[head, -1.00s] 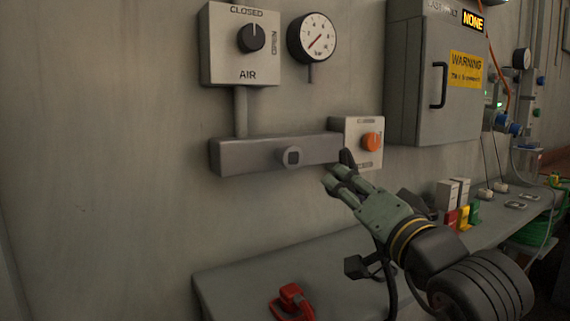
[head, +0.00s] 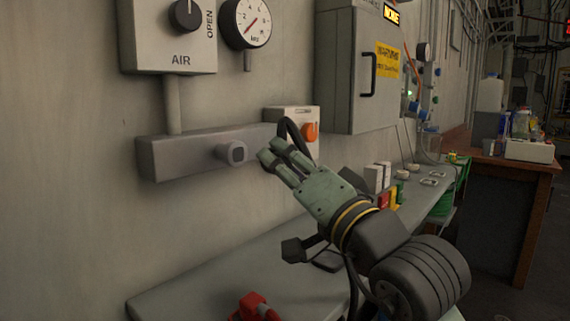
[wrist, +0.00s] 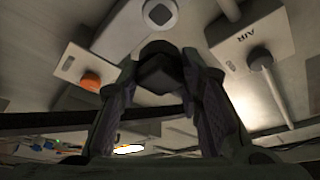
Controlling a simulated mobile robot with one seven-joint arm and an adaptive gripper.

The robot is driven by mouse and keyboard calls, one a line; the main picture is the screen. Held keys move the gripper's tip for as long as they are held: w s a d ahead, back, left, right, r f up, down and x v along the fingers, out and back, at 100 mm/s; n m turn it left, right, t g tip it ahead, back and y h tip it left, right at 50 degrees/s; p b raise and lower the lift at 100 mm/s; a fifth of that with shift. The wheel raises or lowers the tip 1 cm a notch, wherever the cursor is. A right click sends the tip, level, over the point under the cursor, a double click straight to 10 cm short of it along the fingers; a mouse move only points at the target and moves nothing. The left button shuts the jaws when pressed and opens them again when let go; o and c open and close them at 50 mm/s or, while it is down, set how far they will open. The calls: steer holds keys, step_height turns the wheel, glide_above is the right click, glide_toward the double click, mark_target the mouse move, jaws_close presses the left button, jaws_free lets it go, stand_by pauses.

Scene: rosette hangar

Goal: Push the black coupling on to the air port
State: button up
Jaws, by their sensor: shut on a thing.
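The black coupling (wrist: 160,76) is a dark block between my finger pads in the wrist view. In the head view the fingers hide it, and a black hose (head: 289,128) loops behind them. My gripper (head: 276,153) is shut on it. The air port (head: 234,152) is a grey, rounded-square stub on the grey manifold bar (head: 178,156). In the wrist view the port (wrist: 160,13) appears beyond the coupling, near the top edge.
The AIR valve box (head: 150,40) and pressure gauge (head: 246,24) are above the bar. A plate with an orange knob (head: 309,132) is close behind the fingers. Below, the grey bench (head: 200,290) carries a red object (head: 255,306). A grey cabinet (head: 345,80) is to the right.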

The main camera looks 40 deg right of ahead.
mark_target(262, 167)
steer(key=shift+w+a+p, duration=0.15)
steer(key=shift+w+p, duration=0.35)
steer(key=shift+w, duration=0.9)
steer(key=shift+w+a+p, duration=0.1)
steer(key=shift+w+p, duration=0.35)
steer(key=shift+w, duration=0.95)
steer(key=shift+f+b, duration=0.1)
steer(key=shift+b, duration=1.1)
steer(key=shift+w+a, duration=0.1)
steer(key=shift+w, duration=0.45)
steer(key=o, duration=1.1)
steer(key=shift+o, duration=0.2)
steer(key=v, duration=1.2)
